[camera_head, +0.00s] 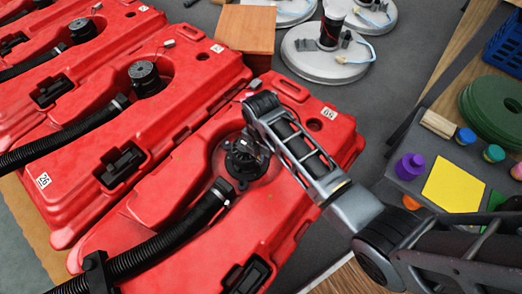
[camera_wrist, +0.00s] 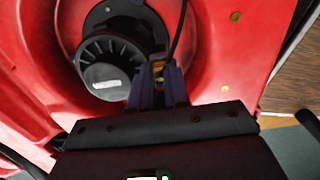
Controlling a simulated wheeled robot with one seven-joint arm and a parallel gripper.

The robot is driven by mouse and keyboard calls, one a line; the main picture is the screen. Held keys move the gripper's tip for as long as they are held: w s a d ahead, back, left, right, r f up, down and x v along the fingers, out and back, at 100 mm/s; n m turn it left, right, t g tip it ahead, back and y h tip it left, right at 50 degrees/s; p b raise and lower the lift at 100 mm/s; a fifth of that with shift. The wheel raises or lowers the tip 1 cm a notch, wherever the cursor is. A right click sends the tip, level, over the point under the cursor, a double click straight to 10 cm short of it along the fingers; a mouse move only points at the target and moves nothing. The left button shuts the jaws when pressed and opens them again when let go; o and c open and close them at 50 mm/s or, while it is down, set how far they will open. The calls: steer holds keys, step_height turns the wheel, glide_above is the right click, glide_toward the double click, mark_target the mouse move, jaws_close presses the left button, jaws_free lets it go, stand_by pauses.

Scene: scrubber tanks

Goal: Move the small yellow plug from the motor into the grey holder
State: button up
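The black round motor (camera_head: 243,160) sits in a recess of the nearest red tank. It also shows in the wrist view (camera_wrist: 108,68). My gripper (camera_wrist: 158,78) is pointed down at the motor's edge, its fingers close together. A small yellowish plug (camera_wrist: 158,68) shows between the fingertips, with a dark cable running up from it; the fingers appear closed on it. In the head view the fingertips blend into the dark motor and the plug cannot be made out. A small greyish piece (camera_head: 255,84) on the tank's upper edge may be the grey holder; my arm is close beside it.
A thick black hose (camera_head: 165,240) runs from the motor to the lower left. More red tanks (camera_head: 105,130) lie to the left. White discs with motors (camera_head: 325,60) are at the back. A grey board (camera_head: 400,185) with coloured pieces lies right. A wooden block (camera_head: 245,28) stands behind.

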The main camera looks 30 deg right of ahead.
steer(key=o, duration=0.5)
steer(key=shift+c, duration=0.2)
step_height(320, 180, up, 13)
steer(key=p, duration=0.4)
steer(key=shift+r, duration=0.1)
